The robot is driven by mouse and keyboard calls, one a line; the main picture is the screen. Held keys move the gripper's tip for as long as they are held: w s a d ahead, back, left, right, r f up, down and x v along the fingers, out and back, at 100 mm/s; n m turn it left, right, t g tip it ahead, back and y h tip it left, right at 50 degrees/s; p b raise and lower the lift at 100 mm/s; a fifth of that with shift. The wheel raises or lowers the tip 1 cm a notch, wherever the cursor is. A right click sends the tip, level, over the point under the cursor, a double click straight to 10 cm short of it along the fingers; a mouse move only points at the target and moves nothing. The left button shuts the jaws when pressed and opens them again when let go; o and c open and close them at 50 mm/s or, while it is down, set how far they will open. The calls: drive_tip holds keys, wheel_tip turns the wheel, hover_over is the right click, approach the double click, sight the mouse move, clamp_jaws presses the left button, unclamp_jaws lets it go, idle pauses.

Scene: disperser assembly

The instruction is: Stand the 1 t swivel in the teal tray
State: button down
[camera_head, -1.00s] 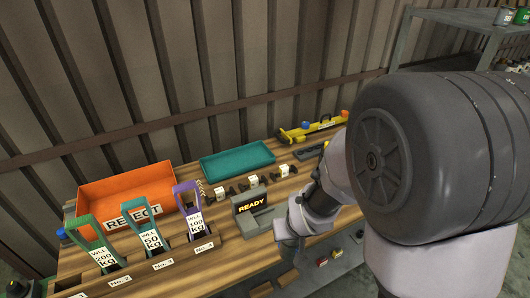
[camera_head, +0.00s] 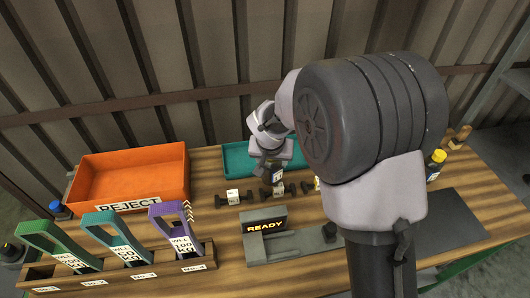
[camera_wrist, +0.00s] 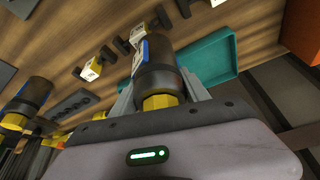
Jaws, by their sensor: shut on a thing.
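My gripper (camera_head: 270,165) is over the front part of the teal tray (camera_head: 236,157), with its fingers pointing down. In the wrist view it is shut on a swivel (camera_wrist: 158,66), a dark brown cylinder with a yellow hex part and a white-and-blue label. The label's text is not readable, so I cannot tell its rating. The teal tray also shows in the wrist view (camera_wrist: 212,55), beside the held swivel, and the part I see is empty. My arm hides the tray's right side in the head view. I cannot tell whether the swivel is above the tray or its front edge.
Several small dark fittings with white tags (camera_head: 233,197) stand in front of the tray. A grey READY block (camera_head: 266,230) is nearer. The orange REJECT bin (camera_head: 130,176) is left, with tagged slings racked before it. Another brown-and-yellow swivel (camera_wrist: 34,92) shows in the wrist view.

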drive_tip(key=w+a+f, duration=0.1)
drive_tip(key=w+a, duration=0.1)
drive_tip(key=a, duration=1.1)
drive_tip(key=shift+m, duration=0.4)
drive_tip(key=w+d+f+b, duration=0.1)
drive_tip(key=w+d+f, duration=0.1)
drive_tip(key=w+d, duration=0.1)
drive_tip(key=w+d+f+b, duration=0.1)
drive_tip(key=w+d, duration=0.3)
drive_tip(key=w, duration=0.1)
drive_tip(key=w+d+f+b, duration=0.1)
drive_tip(key=w+d+f, duration=0.1)
drive_tip(key=w+d, duration=0.1)
drive_tip(key=shift+w+d+f, duration=0.1)
drive_tip(key=shift+w+f, duration=0.05)
drive_tip(key=shift+w, duration=0.25)
drive_tip(key=shift+w+d+f, duration=0.1)
drive_tip(key=shift+w+f, duration=0.05)
drive_tip(key=shift+w, duration=0.25)
drive_tip(key=shift+r, duration=0.2)
drive_tip(key=shift+f, duration=0.1)
drive_tip(key=c, duration=1)
unclamp_jaws()
drive_tip(key=shift+f+b, duration=0.2)
drive_tip(key=shift+b, duration=0.1)
drive_tip(key=o, duration=0.5)
drive_tip(key=shift+r, duration=0.1)
drive_tip(key=shift+r, duration=0.1)
